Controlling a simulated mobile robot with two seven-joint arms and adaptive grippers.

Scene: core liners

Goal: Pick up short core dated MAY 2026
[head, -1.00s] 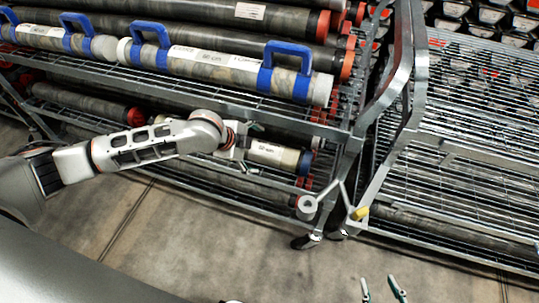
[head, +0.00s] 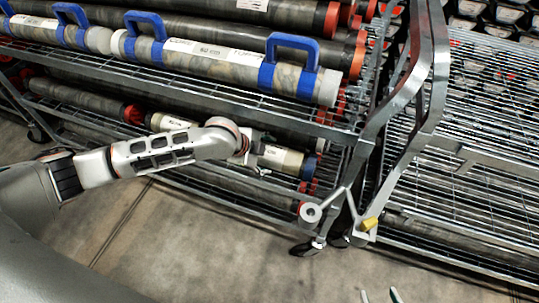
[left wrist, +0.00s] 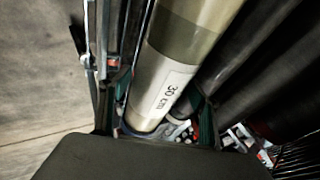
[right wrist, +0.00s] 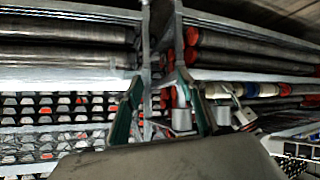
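A short pale core liner (head: 283,158) with a white label and a blue end cap lies on the lower shelf of the left rack. In the left wrist view the same core (left wrist: 165,75) shows a label reading "30 cm"; I see no legible date. My left gripper (head: 254,158) is at this core, and its dark green fingers (left wrist: 160,105) stand on either side of it. They look open, with small gaps beside the core. My right gripper (head: 379,296) is at the bottom edge of the head view. In the right wrist view its fingers (right wrist: 163,108) are apart and empty.
The upper shelf above my left arm holds long cores (head: 210,52) with blue handles. Dark tubes (head: 85,98) with red caps lie around the short core. Metal rack posts (head: 395,110) stand to its right, beside a second wire rack (head: 490,120). The floor (head: 215,245) in front is clear.

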